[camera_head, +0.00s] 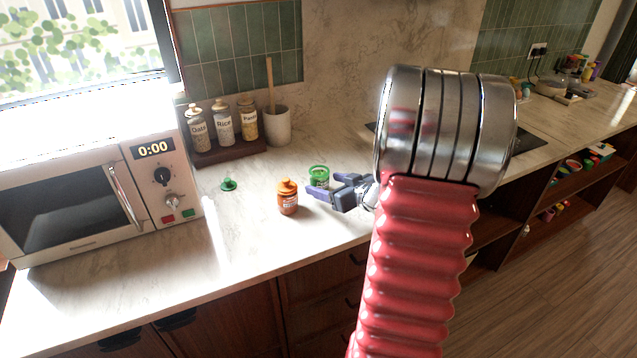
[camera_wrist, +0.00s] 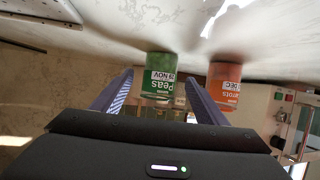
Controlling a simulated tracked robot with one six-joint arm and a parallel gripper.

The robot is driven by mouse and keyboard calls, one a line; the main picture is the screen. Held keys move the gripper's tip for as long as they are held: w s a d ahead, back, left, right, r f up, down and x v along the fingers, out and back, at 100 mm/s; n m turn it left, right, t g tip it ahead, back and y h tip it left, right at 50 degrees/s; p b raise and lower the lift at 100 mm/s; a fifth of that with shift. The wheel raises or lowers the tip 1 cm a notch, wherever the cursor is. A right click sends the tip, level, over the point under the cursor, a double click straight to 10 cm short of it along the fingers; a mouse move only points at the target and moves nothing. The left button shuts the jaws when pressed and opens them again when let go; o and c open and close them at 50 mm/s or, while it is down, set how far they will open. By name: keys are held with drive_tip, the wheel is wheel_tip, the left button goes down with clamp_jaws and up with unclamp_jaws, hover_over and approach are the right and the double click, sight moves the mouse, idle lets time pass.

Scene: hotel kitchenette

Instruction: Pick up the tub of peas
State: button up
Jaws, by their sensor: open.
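The tub of peas (camera_head: 319,176) is a small green-rimmed tub standing on the counter. In the wrist view, which is upside down, the tub of peas (camera_wrist: 160,80) shows its green body and a white "Peas" label. My gripper (camera_head: 331,186) is open beside the tub, coming from the right in the head view. In the wrist view the tub appears between the two spread fingers of my gripper (camera_wrist: 158,86). I cannot tell how far the fingertips reach around it. Part of the tub's lower side is hidden by a finger in the head view.
An orange carrots tub (camera_head: 287,198) stands close by, left of the peas, and just outside a finger in the wrist view (camera_wrist: 224,84). A green lid (camera_head: 229,185) lies farther left.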

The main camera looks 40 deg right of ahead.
sight(318, 182)
drive_tip(key=shift+x, duration=2.5)
drive_tip(key=shift+f, duration=0.1)
drive_tip(key=shift+c, duration=0.7)
drive_tip(key=c, duration=1.1)
